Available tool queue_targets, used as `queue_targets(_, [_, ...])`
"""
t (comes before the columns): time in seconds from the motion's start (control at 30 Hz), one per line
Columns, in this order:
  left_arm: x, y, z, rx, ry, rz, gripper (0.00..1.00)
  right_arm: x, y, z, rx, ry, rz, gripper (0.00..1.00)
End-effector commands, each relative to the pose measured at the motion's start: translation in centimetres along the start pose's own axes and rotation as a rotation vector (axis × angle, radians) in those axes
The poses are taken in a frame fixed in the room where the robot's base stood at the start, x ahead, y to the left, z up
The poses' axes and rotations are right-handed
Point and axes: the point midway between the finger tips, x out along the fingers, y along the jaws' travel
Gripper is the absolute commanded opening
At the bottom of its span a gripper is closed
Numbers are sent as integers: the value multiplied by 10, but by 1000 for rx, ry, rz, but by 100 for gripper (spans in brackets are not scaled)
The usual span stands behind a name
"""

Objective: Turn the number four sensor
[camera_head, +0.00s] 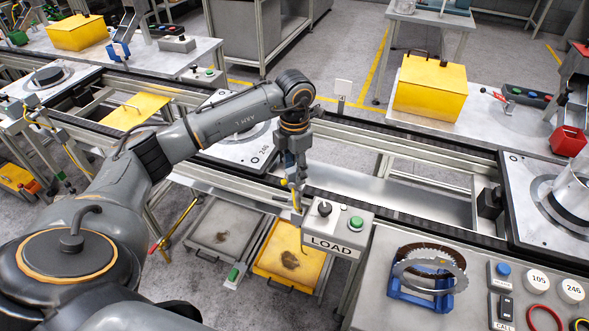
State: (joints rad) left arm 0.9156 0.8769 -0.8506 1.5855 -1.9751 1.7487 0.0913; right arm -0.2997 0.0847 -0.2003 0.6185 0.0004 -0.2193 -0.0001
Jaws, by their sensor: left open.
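My left gripper (295,194) points down beside the left edge of the grey LOAD box (345,228). It is open, and a small yellow part shows by its fingers; I cannot tell whether it touches them. The LOAD box has a black knob (324,209) and a green button (356,223) on top. The gap between the fingers and the box is hard to judge. My right gripper is not in view.
A conveyor (405,222) with clutch pallets (517,172) crosses behind the box. A blue stand (421,297) holding rings is on the front right table. A yellow case (429,88) and a red bin (568,141) are at the back right. A yellow tray (288,268) lies below the gripper.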

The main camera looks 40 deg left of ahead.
Motion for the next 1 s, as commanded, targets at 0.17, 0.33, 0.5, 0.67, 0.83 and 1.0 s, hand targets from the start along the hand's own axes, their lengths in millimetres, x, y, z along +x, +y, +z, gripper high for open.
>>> queue_targets(0.17, [-31, 1, 1, -1, -6, 3, 43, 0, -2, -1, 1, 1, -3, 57])
queue_targets(0.33, [-69, 1, 1, 0, -5, 2, 43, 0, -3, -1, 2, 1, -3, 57])
queue_targets(0.5, [-98, 0, 1, 0, -4, 1, 43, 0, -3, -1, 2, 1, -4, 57])
queue_targets(0.67, [-112, 1, 0, -1, -3, 1, 43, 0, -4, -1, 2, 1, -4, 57])
queue_targets(0.83, [-116, 0, 0, -1, -2, 0, 43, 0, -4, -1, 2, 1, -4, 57])
queue_targets(1.0, [-115, 0, 0, 0, -2, 0, 43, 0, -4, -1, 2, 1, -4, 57])
